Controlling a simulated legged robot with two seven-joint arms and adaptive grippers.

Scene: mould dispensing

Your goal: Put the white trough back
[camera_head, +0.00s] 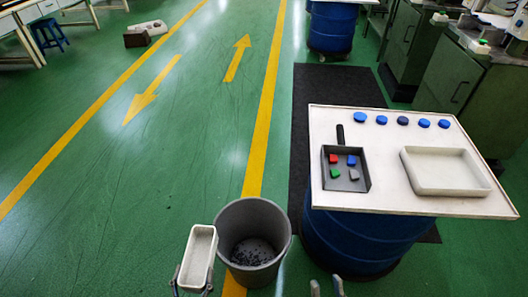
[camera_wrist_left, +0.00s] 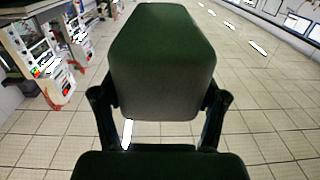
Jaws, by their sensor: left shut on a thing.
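The white trough (camera_head: 203,240) is a small, long, open box at the bottom left of the head view, held above the green floor, left of the grey bucket. My left gripper (camera_head: 193,281) is shut on it, one finger on each long side. In the left wrist view my left gripper (camera_wrist_left: 160,108) clasps a dark green-looking block (camera_wrist_left: 162,60), which appears to be the trough in shade. My right gripper (camera_head: 326,287) shows only two grey fingertips at the bottom edge, spread apart with nothing visible between them. The rest of it is out of frame.
The grey bucket (camera_head: 277,215) holds dark granules. A white table (camera_head: 380,202) on a blue drum (camera_head: 345,240) bears a shallow white tray (camera_head: 455,188), a black pan (camera_head: 360,182) with coloured blocks and several blue discs (camera_head: 381,120).

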